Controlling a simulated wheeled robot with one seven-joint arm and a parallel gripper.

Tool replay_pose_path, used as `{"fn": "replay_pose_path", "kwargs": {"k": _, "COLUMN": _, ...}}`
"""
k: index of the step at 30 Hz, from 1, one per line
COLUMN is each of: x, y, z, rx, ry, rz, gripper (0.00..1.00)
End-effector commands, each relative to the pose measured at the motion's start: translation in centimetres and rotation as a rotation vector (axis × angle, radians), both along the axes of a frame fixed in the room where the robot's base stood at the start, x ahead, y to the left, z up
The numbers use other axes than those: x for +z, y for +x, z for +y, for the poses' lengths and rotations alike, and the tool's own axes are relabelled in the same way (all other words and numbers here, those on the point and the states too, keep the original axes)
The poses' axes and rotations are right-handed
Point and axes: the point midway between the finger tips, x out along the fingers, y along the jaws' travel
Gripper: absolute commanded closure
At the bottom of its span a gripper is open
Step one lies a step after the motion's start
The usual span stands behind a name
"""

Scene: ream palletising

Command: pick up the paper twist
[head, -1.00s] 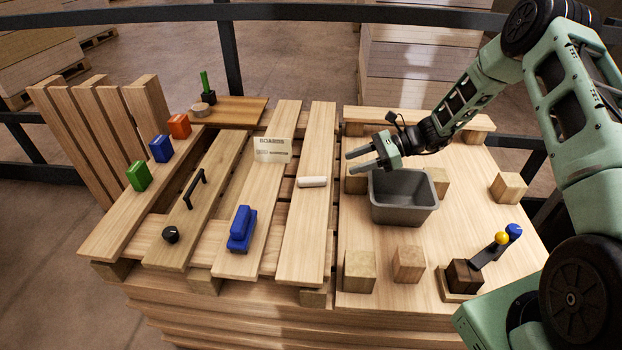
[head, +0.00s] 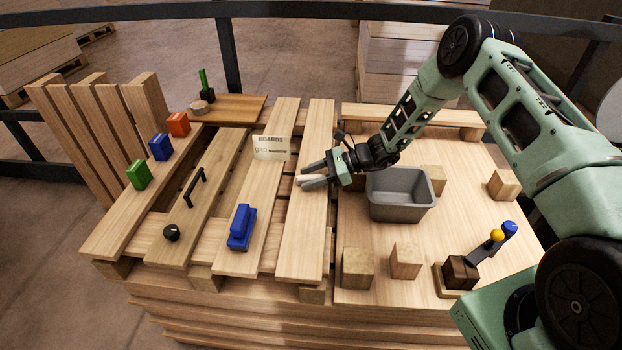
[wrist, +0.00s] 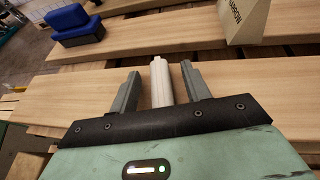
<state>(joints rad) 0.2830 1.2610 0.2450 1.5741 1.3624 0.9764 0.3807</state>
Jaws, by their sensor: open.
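The paper twist is a small white roll (wrist: 161,82) lying on a pallet slat.
A grey bin (head: 402,200) stands just right of my gripper. A small sign (head: 270,148) stands to the left, with a blue block-like object (head: 242,228) nearer the front. Wooden blocks (head: 358,268) and a lever stand (head: 461,273) are at the right. Gaps run between the slats.

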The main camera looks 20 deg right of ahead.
Motion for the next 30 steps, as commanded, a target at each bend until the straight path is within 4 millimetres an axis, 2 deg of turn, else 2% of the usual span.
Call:
{"fn": "replay_pose_path", "kwargs": {"k": 6, "x": 0.0, "y": 0.0, "z": 0.1, "rx": 0.0, "ry": 0.0, "rz": 0.0, "gripper": 0.53}}
{"fn": "replay_pose_path", "kwargs": {"k": 11, "x": 0.0, "y": 0.0, "z": 0.0, "rx": 0.0, "ry": 0.0, "rz": 0.0, "gripper": 0.97}}
{"fn": "replay_pose_path", "kwargs": {"k": 12, "x": 0.0, "y": 0.0, "z": 0.0, "rx": 0.0, "ry": 0.0, "rz": 0.0, "gripper": 1.0}}
{"fn": "replay_pose_path", "kwargs": {"k": 22, "x": 0.5, "y": 0.0, "z": 0.0, "rx": 0.0, "ry": 0.0, "rz": -0.001, "gripper": 1.0}}
{"fn": "replay_pose_path", "kwargs": {"k": 26, "x": 2.4, "y": 0.1, "z": 0.0, "rx": 0.001, "ry": -0.002, "rz": -0.005, "gripper": 1.0}}
{"fn": "replay_pose_path", "kwargs": {"k": 30, "x": 5.3, "y": 0.1, "z": 0.0, "rx": 0.0, "ry": -0.001, "rz": -0.005, "gripper": 1.0}}
